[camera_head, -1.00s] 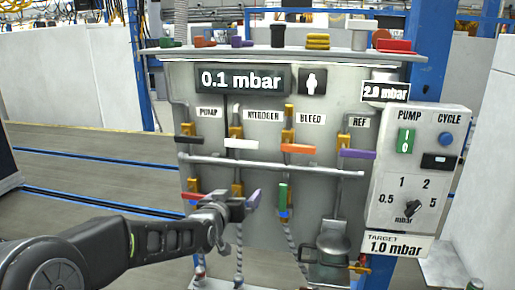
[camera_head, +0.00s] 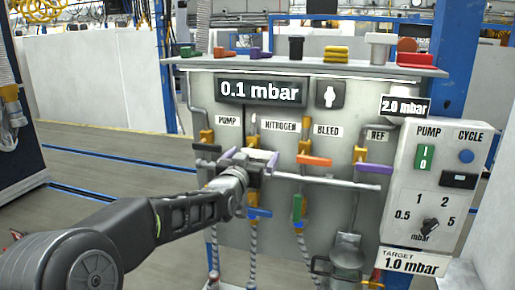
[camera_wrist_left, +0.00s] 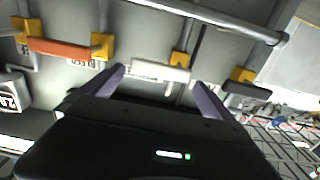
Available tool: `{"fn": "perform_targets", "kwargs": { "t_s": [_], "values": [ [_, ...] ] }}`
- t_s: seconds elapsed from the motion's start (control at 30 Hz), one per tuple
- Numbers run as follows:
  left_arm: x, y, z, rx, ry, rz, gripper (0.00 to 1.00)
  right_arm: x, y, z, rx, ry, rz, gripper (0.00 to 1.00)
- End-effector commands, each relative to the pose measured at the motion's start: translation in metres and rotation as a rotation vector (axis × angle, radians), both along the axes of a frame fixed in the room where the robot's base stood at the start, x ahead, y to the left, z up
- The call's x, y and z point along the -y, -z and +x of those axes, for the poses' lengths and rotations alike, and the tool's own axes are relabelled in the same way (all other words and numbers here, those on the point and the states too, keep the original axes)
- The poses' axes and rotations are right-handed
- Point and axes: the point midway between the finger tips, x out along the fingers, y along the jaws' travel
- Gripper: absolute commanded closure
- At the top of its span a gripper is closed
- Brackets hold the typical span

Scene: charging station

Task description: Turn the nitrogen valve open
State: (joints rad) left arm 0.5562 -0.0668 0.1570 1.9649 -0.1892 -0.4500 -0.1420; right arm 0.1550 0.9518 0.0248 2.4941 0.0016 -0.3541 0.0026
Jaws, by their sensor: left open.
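The nitrogen valve has a white handle (camera_head: 258,154) that lies roughly horizontal under the NITROGEN label (camera_head: 280,126) on the grey panel. My left gripper (camera_head: 251,160) is in front of it in the head view and partly hides it. In the left wrist view the white handle (camera_wrist_left: 160,71) lies crosswise just beyond and between the two spread purple fingertips of my left gripper (camera_wrist_left: 157,78). The gripper is open and holds nothing. Whether a fingertip touches the handle I cannot tell. My right gripper is not in view.
The black pump handle (camera_head: 207,147) and orange bleed handle (camera_head: 314,161) sit on either side, with the purple REF handle (camera_head: 361,168) farther right. A horizontal rail (camera_head: 330,181) crosses just below. Lower valves include a blue handle (camera_head: 259,213) and a green one (camera_head: 297,208).

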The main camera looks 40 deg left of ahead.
Motion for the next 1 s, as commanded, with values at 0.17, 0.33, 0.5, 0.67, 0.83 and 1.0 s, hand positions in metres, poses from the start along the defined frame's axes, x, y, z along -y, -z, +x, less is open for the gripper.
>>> {"fn": "perform_targets", "kwargs": {
  "t_s": [0.17,0.33,0.5,0.67,0.83,1.0],
  "values": [
    [-0.009,-0.002,0.025,-0.002,-0.001,-0.002,0.0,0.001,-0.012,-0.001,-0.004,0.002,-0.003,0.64],
    [-0.013,0.0,0.035,0.0,-0.001,-0.002,0.0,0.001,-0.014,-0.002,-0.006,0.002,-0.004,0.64],
    [-0.013,0.001,0.036,0.0,-0.001,-0.001,0.0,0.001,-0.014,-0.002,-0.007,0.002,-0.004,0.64],
    [-0.013,0.001,0.036,-0.001,-0.001,-0.001,0.06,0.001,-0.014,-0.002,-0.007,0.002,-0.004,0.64],
    [-0.013,0.001,0.036,-0.001,-0.001,-0.001,0.2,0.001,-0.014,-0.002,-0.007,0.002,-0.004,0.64],
    [-0.013,0.0,0.036,-0.001,-0.001,-0.001,0.34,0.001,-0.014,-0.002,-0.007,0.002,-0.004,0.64]
  ]
}}
